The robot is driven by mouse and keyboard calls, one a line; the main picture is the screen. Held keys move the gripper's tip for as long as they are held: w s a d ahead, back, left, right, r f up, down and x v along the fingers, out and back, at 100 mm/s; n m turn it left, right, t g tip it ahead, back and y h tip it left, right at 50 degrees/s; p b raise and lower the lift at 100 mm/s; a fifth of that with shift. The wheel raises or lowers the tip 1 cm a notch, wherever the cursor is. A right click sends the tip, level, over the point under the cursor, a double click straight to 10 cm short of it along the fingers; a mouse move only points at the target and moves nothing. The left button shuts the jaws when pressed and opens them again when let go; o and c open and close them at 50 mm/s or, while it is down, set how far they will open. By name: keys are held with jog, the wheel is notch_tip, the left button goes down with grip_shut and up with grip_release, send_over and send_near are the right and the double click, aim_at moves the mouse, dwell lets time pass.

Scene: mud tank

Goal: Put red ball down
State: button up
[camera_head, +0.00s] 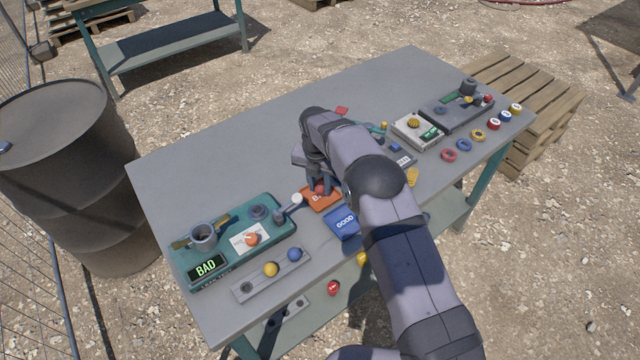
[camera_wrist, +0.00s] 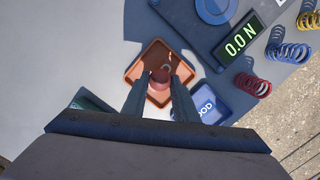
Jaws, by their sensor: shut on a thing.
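My gripper (camera_head: 319,186) is shut on the red ball (camera_head: 320,188), low at the orange tray, whose label is partly hidden. In the wrist view the ball (camera_wrist: 161,75) sits between the two fingertips (camera_wrist: 160,80), over the inside of the orange tray (camera_wrist: 133,72). I cannot tell whether the ball touches the tray floor. The blue tray (camera_head: 342,223) marked GOOD lies just in front of the orange one.
A teal tester (camera_head: 262,213) reading BAD stands at the left. In front of it, a grey holder (camera_head: 243,291) carries a yellow ball (camera_head: 270,269) and a blue ball (camera_head: 295,254). The table's back left (camera_head: 220,150) is clear.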

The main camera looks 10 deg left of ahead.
jog(key=shift+f, duration=0.4)
jog(key=shift+f, duration=0.1)
jog(key=shift+f, duration=0.15)
jog(key=o, duration=1.1)
notch_tip(320, 180, up, 12)
jog(key=s+b, duration=0.1)
jog(key=b, duration=0.2)
jog(key=shift+s+a+r, duration=0.2)
jog(key=shift+s+r, duration=0.05)
jog(key=shift+s, duration=0.05)
